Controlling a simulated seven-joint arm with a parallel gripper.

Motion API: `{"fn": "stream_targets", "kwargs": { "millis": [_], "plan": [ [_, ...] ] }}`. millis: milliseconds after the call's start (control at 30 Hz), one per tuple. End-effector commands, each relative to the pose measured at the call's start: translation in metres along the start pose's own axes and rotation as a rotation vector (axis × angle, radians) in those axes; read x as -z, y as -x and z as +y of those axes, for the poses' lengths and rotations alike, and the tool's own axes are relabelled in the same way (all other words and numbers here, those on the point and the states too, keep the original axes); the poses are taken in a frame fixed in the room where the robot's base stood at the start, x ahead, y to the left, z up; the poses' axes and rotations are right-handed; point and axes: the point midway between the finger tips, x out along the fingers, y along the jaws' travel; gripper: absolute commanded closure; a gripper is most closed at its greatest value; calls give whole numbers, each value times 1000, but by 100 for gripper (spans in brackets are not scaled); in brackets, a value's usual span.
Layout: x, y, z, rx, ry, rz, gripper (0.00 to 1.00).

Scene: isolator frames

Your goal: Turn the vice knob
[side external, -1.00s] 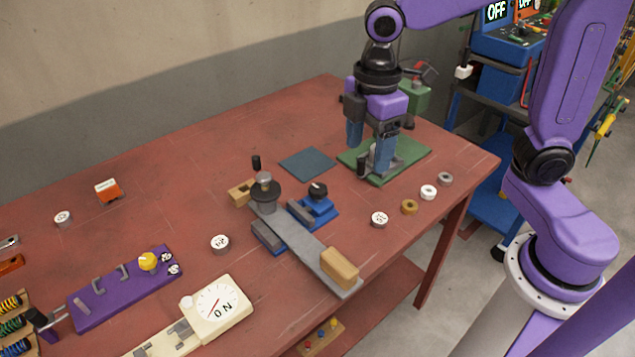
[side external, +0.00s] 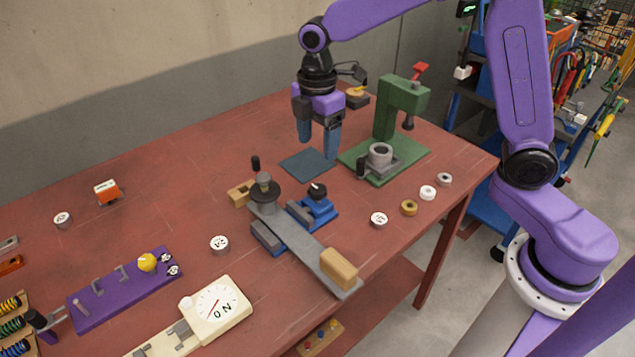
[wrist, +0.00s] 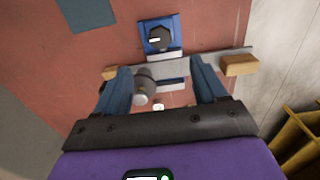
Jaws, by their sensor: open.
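The vice (side external: 314,211) is a small blue block with a black knob (side external: 317,190) on top. It stands beside a grey metal bar on the red table. In the wrist view the black knob (wrist: 160,38), with a white mark, is beyond my fingertips near the top middle. My gripper (side external: 318,150) is open and empty, pointing down above the dark blue mat, behind the vice and apart from it. Its two blue fingers (wrist: 160,72) show spread in the wrist view. Nothing hides the knob.
The grey bar (side external: 300,245) carries a round black-and-grey post (side external: 265,192) and a wooden block (side external: 339,268). A green press (side external: 390,110) stands behind at right. Small rings and white discs (side external: 379,219) lie at the right front. The left back of the table is mostly clear.

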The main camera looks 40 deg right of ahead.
Motion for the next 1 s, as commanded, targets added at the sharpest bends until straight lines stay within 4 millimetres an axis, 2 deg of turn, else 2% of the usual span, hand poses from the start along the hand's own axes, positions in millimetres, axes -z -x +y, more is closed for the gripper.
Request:
{"fn": "stream_targets", "kwargs": {
  "millis": [33,300,533,700,1000],
  "plan": [
    [-1,-11,-1,5,0,-2,29],
    [-1,-62,-1,4,-1,-2,29],
    [0,-98,-1,3,-2,-2,29],
    [0,-113,0,0,-2,0,29],
    [0,-118,0,-1,-1,0,29]
  ]
}}
